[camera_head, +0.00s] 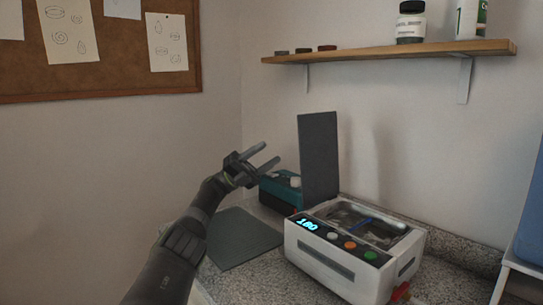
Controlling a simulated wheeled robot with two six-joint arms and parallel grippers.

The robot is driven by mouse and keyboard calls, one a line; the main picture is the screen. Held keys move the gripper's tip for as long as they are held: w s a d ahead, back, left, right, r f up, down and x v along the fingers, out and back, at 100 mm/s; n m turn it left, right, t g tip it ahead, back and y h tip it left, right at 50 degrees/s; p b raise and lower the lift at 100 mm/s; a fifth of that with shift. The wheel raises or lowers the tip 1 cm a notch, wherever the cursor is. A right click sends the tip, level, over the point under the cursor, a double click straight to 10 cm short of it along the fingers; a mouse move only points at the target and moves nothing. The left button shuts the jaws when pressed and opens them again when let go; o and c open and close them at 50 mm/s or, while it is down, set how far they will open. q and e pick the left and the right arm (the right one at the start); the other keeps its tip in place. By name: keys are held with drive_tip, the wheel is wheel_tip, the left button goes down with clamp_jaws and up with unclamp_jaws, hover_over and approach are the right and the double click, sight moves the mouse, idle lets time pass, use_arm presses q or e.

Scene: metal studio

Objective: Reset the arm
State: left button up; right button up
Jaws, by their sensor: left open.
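My left arm comes in from the bottom and reaches up over the counter. My left gripper (262,160) is open and empty, its two fingers apart and pointing up to the right. It is in the air in front of a teal box-shaped device (283,190), partly covering it in the picture. My right gripper is not in view.
A white machine (338,265) with a display reading 180 and coloured buttons stands on the speckled counter (455,275). A dark upright panel (319,158) stands behind it. A flat grey mat (240,238) lies left. A wooden shelf (400,51) holds bottles above.

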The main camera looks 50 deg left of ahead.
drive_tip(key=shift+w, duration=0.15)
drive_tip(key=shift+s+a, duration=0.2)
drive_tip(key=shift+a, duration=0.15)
